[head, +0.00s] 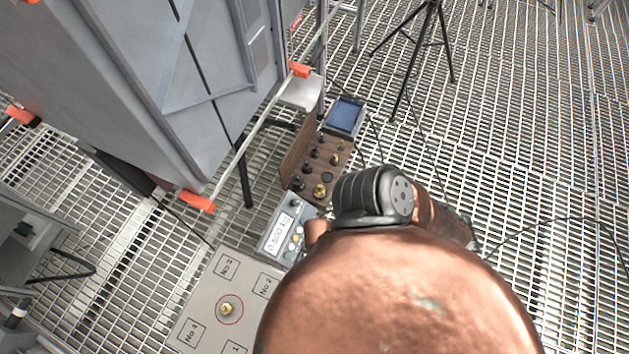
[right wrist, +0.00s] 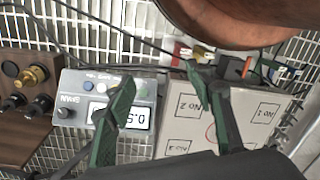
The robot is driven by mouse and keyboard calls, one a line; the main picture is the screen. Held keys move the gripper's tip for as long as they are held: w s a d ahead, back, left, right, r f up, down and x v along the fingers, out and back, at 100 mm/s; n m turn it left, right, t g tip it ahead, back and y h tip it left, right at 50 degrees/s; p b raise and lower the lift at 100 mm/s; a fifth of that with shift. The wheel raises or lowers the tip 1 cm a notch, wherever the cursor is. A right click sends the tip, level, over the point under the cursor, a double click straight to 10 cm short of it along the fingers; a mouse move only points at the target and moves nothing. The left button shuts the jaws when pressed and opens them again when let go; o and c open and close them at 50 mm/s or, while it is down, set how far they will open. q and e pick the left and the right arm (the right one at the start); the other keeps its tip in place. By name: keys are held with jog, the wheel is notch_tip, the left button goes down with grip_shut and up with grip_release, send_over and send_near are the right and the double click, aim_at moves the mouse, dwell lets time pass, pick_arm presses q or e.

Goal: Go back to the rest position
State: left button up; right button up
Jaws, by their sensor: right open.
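My right gripper (right wrist: 160,75) is open in the right wrist view, its two green fingers spread with nothing between them. They lie across the view of a grey scale (right wrist: 72,85) and a pale board (right wrist: 255,128) with numbered squares. In the head view my copper-coloured right arm fills the lower middle and hides the right gripper. Past it show the scale (head: 268,243), with a lit display, and the board (head: 203,283). A small brass weight (head: 227,308) stands in the board's red circle. My left gripper is in neither view.
A wooden block (head: 338,160) holding several black and brass weights stands beyond the scale, with a blue tray (head: 344,116) behind it. A large grey cabinet (head: 150,75) fills the upper left. A black tripod (head: 428,40) stands at the back. The grating floor (head: 540,150) at right is largely clear.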

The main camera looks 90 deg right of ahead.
jog(key=shift+s+d+r, duration=0.35)
jog(key=shift+s+d, duration=0.2)
jog(key=shift+s, duration=0.15)
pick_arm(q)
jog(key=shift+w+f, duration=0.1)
pick_arm(e)
jog(key=shift+f, duration=0.1)
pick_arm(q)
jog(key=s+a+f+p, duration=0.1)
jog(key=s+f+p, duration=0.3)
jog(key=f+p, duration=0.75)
pick_arm(e)
jog(key=s+d+f, duration=0.1)
jog(key=s+f, duration=0.3)
jog(key=f, duration=0.7)
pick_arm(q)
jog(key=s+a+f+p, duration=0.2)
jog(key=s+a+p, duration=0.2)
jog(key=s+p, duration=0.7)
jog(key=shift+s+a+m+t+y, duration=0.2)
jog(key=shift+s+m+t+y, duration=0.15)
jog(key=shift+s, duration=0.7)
pick_arm(e)
jog(key=s+d+f+n+h, duration=0.1)
jog(key=s+d, duration=0.3)
jog(key=s, duration=0.9)
jog(key=shift+d+f+t, duration=0.15)
jog(key=shift+f+t, duration=0.15)
jog(key=shift+f, duration=0.4)
